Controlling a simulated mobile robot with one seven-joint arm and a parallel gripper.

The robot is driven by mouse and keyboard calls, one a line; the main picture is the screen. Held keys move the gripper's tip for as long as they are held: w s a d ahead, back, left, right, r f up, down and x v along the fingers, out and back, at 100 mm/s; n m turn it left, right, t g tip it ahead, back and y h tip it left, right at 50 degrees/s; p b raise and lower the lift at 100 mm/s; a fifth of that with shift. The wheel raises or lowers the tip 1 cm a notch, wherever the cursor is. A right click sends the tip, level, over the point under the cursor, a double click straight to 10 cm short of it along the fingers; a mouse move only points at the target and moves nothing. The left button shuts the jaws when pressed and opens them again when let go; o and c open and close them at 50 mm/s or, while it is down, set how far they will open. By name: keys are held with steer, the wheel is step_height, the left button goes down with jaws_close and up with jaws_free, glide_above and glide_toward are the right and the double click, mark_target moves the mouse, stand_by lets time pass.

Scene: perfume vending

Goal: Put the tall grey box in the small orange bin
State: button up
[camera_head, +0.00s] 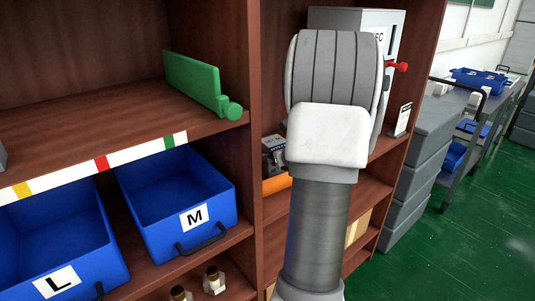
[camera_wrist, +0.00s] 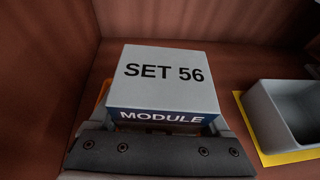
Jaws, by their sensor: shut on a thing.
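The grey box (camera_wrist: 165,78) fills the middle of the wrist view, with "SET 56" on its top face and a dark blue "MODULE" band on the side near me. My gripper (camera_wrist: 160,128) is shut on this box. An orange edge (camera_wrist: 102,92) shows beside the box on the left, and the box hides most of what lies under it. In the head view the small orange bin (camera_head: 276,184) shows only in part on the middle shelf, left of my arm. A grey and dark shape stands just above it; I cannot tell how deep the box sits.
A grey open container (camera_wrist: 285,112) on a yellow patch (camera_wrist: 247,128) stands right of the box. Blue bins L (camera_head: 55,245) and M (camera_head: 178,200) fill the left shelf. A green object (camera_head: 195,80) lies above them. A grey machine (camera_head: 350,18) stands behind my arm.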

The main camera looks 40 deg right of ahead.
steer(key=shift+f+b, duration=0.4)
steer(key=shift+b, duration=0.1)
steer(key=shift+f, duration=0.25)
steer(key=o, duration=1.3)
steer(key=shift+s, duration=0.1)
steer(key=shift+o, duration=0.6)
steer(key=shift+a+f, duration=0.1)
steer(key=shift+f, duration=0.1)
steer(key=shift+r+p, duration=0.6)
steer(key=p+v, duration=0.2)
steer(key=v, duration=1)
steer(key=shift+r, duration=0.35)
